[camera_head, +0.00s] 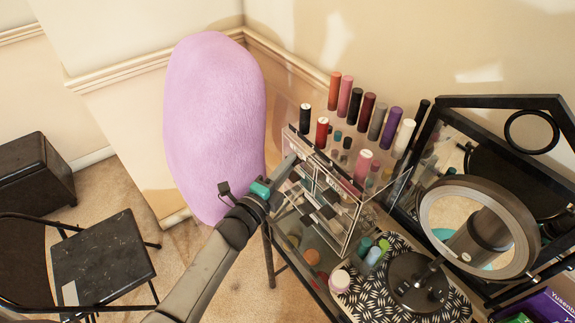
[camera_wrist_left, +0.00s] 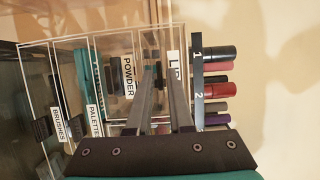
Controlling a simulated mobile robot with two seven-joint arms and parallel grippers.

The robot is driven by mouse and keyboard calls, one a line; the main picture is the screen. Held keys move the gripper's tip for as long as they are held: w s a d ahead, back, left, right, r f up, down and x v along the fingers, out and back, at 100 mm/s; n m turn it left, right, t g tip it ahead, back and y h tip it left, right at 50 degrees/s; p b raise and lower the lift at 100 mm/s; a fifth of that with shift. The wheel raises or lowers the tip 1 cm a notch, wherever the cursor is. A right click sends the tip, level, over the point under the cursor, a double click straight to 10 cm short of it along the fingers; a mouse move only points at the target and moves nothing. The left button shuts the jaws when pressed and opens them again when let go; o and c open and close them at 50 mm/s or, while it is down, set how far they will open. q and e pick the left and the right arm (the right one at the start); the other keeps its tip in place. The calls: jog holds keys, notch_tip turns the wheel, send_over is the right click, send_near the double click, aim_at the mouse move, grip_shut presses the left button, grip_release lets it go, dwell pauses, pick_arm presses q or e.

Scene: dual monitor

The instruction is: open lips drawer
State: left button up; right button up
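The clear acrylic organizer (camera_head: 347,222) stands on the vanity table, with its labelled drawers stacked at the front. In the left wrist view the lips drawer label (camera_wrist_left: 173,65) shows partly, its rest covered by a finger. The powder drawer label (camera_wrist_left: 129,76) is beside it. My left gripper (camera_head: 292,166) is at the upper drawer front in the head view. In the left wrist view its two dark fingers (camera_wrist_left: 160,75) are apart, with a small dark piece between them, likely the lips drawer's handle. Whether they touch it is unclear. The drawer looks shut. My right gripper is out of view.
Several lipstick tubes (camera_head: 368,116) stand on the organizer's top. A round mirror (camera_head: 437,212) and a patterned mat (camera_head: 385,300) are to its right. A large lilac rounded object (camera_head: 214,120) is behind my left arm. A dark chair (camera_head: 102,256) stands at the left.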

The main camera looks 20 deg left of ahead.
pick_arm(q)
grip_shut()
dwell(1.0)
